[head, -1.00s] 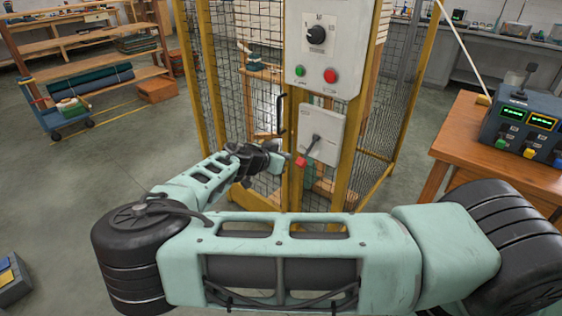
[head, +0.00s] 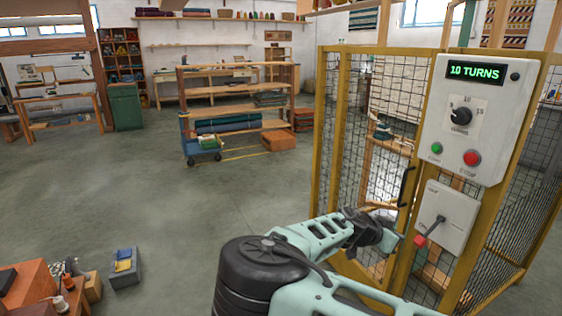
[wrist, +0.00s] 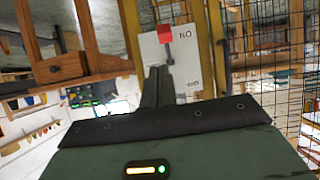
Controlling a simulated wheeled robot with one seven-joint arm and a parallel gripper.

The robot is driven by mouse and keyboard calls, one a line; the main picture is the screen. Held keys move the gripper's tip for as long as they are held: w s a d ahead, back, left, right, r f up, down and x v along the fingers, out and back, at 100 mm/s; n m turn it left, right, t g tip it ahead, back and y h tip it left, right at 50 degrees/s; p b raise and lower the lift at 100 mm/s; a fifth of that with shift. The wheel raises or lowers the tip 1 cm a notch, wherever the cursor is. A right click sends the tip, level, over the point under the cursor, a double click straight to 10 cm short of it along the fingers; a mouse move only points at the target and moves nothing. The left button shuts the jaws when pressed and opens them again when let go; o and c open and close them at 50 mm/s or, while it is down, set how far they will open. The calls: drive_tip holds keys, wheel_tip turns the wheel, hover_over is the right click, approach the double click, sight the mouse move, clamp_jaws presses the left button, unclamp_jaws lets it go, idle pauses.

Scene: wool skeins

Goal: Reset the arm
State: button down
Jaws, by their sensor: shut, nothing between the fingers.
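My arm reaches from the lower right of the head view toward the yellow-framed mesh cage. My gripper (head: 393,242) is at the arm's dark end, just left of the red-tipped lever (head: 421,240) on a light grey switch box (head: 446,217). A small gap seems to separate them. In the wrist view my gripper (wrist: 157,72) is shut and empty, its fingers pointing at the switch box (wrist: 186,65). The box appears upside down there, with the lever's red tip (wrist: 165,33) beyond the fingertips.
The cage (head: 345,130) carries a control panel (head: 474,120) with a lit "10 TURNS" display, a dial and green and red buttons. A wheeled shelf trolley (head: 235,125) stands farther back. Crates and small items (head: 125,265) lie lower left. The floor between is open.

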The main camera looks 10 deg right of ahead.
drive_tip(key=s+a+f+n+g+y+p, duration=0.1)
drive_tip(key=s+a+f+g+y, duration=0.1)
drive_tip(key=s, duration=0.3)
drive_tip(key=s+a+f+n+g+y+p, duration=0.1)
drive_tip(key=s+a+f+g+y, duration=0.15)
drive_tip(key=s, duration=0.35)
drive_tip(key=s+a+r+n+y+p, duration=0.2)
drive_tip(key=s+a+r+n+y, duration=0.3)
drive_tip(key=a, duration=0.4)
drive_tip(key=s+a+r+n+y+p, duration=0.1)
drive_tip(key=s+a+r+n+p, duration=0.1)
drive_tip(key=s+a+r+n, duration=0.3)
drive_tip(key=s+a+r+n+y+p, duration=0.1)
drive_tip(key=s+a+r+n, duration=0.5)
drive_tip(key=s+r, duration=0.8)
wheel_tip(320, 180, up, 4)
drive_tip(key=n+t+y, duration=0.1)
drive_tip(key=n, duration=0.2)
drive_tip(key=shift+n+p, duration=0.35)
drive_tip(key=shift+n, duration=0.05)
drive_tip(key=shift+f, duration=0.1)
